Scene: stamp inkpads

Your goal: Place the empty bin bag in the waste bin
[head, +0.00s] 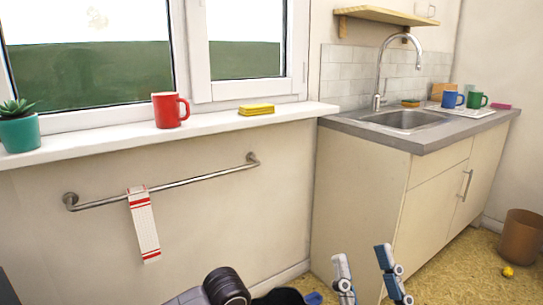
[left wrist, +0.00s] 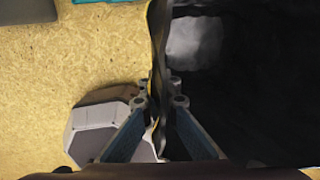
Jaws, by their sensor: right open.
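The brown waste bin (head: 521,238) stands on the floor at the right edge of the head view. My right gripper (head: 368,262) is at the bottom of that view, open and empty, with its fingers apart, well left of the bin. In the left wrist view my left gripper (left wrist: 160,100) has its fingers on either side of a thin dark edge, which they pinch. This edge belongs to a large black sheet, the bin bag (left wrist: 245,115), which fills the right half with a pale grey patch inside it. The bag's full shape is hidden.
A counter with a sink (head: 405,120) stands between my right gripper and the wall. A small yellow object (head: 507,271) lies on the floor by the bin. A towel (head: 144,225) hangs on a rail. A red mug (head: 169,109) stands on the sill.

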